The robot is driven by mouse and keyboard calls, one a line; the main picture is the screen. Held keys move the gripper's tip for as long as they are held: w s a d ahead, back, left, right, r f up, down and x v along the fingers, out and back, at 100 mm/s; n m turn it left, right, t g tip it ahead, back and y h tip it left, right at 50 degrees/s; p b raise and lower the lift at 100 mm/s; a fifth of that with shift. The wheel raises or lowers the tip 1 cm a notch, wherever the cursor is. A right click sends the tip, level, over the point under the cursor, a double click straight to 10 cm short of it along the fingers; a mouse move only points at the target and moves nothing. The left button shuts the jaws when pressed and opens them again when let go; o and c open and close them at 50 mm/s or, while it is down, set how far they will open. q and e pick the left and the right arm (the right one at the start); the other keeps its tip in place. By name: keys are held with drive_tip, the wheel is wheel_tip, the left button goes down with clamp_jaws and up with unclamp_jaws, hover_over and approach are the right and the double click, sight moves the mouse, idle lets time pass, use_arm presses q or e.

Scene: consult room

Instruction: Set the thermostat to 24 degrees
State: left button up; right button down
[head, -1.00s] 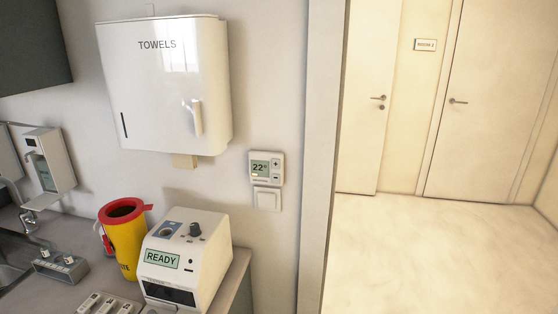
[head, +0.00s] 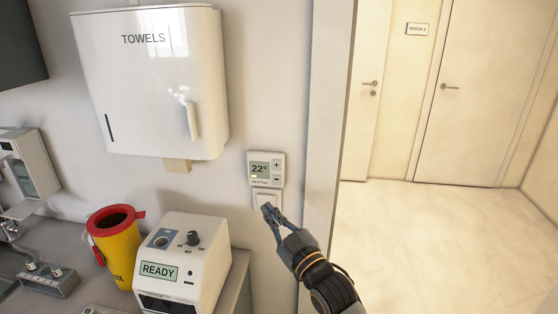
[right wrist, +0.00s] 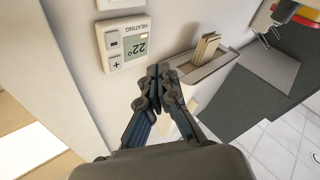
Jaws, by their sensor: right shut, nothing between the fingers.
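The thermostat (head: 265,169) is a small white unit on the wall beside the door frame. Its display reads 22°, with a plus button (head: 277,165) above a minus button (head: 277,180) on its right side. It also shows, turned over, in the right wrist view (right wrist: 124,41), with the word HEATING on it. My left gripper is not in view.
A towel dispenser (head: 150,80) hangs on the wall at upper left. A white device reading READY (head: 190,262) and a yellow bin with red rim (head: 120,255) stand on the counter (head: 238,272). An open doorway with free floor (head: 430,250) lies right.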

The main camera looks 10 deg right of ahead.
sight(277, 165)
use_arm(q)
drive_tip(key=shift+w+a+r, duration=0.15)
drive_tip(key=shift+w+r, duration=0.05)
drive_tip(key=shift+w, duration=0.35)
use_arm(e)
drive_tip(key=shift+n+t+y, duration=0.3)
drive_tip(key=shift+t+y, duration=0.1)
drive_tip(key=shift+t, duration=0.2)
drive_tip(key=r, duration=0.5)
drive_tip(key=shift+s+a+r, duration=0.15)
drive_tip(key=shift+s+r, duration=0.2)
drive_tip(key=shift+s, duration=0.05)
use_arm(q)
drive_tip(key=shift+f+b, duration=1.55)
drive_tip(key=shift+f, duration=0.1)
use_arm(e)
drive_tip(key=shift+w+d, duration=0.6)
drive_tip(key=shift+w, duration=0.75)
drive_tip(key=shift+w+d, duration=0.55)
drive_tip(key=shift+w, duration=0.85)
drive_tip(key=shift+w+d, duration=0.6)
drive_tip(key=shift+w, duration=0.75)
drive_tip(key=shift+w, duration=0.15)
drive_tip(key=shift+w+d, duration=0.2)
drive_tip(key=shift+w, duration=0.05)
